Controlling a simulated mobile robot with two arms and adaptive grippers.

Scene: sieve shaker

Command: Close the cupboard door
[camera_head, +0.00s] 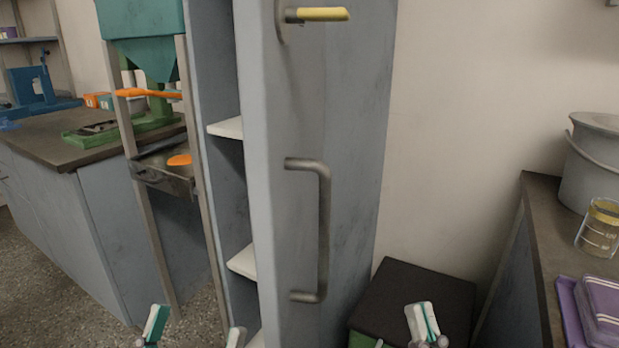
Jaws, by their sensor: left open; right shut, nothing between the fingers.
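The cupboard door (352,150) is a tall blue-grey panel seen at an angle. It stands open, with a gap on its left showing the cupboard's white shelves (228,128). A long grey bar handle (323,230) is fixed upright on the door. Above it is a latch with a yellow grip (323,14), sticking out to the right. My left gripper (196,330) is open at the bottom edge, below and left of the handle. My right gripper (422,322) is shut and empty at the bottom, right of the door. Neither visibly touches the door; the door's lower end is out of view.
A dark-topped box (415,300) stands on the floor right of the door, behind my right gripper. A counter (540,225) at the right holds a pot, a jar and a purple box. A teal-hoppered machine (145,25) and a bench (45,140) are left of the cupboard.

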